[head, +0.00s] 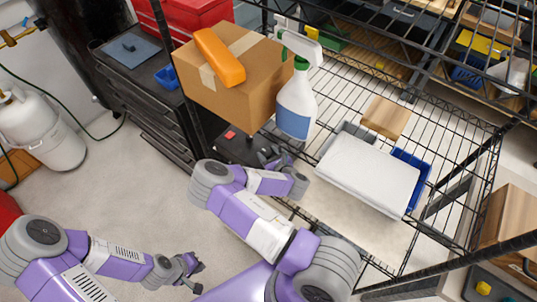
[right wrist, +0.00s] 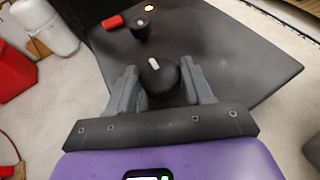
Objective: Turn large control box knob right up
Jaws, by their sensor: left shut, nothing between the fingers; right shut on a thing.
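In the right wrist view, the large black knob (right wrist: 162,84) with a white pointer mark sits between the two grey fingers of my right gripper (right wrist: 160,76). The fingers are shut on its sides. The pointer mark leans slightly to the upper left in that view. The knob is on the dark face of the control box (right wrist: 225,45). In the head view, the box (head: 232,150) shows beside the shelf, partly hidden by my right gripper (head: 277,157). My left gripper (head: 192,264) is shut and empty, low over the floor.
In the head view, a wire shelf holds a cardboard box (head: 235,95), a spray bottle (head: 296,103) and a white-topped tray (head: 368,172).

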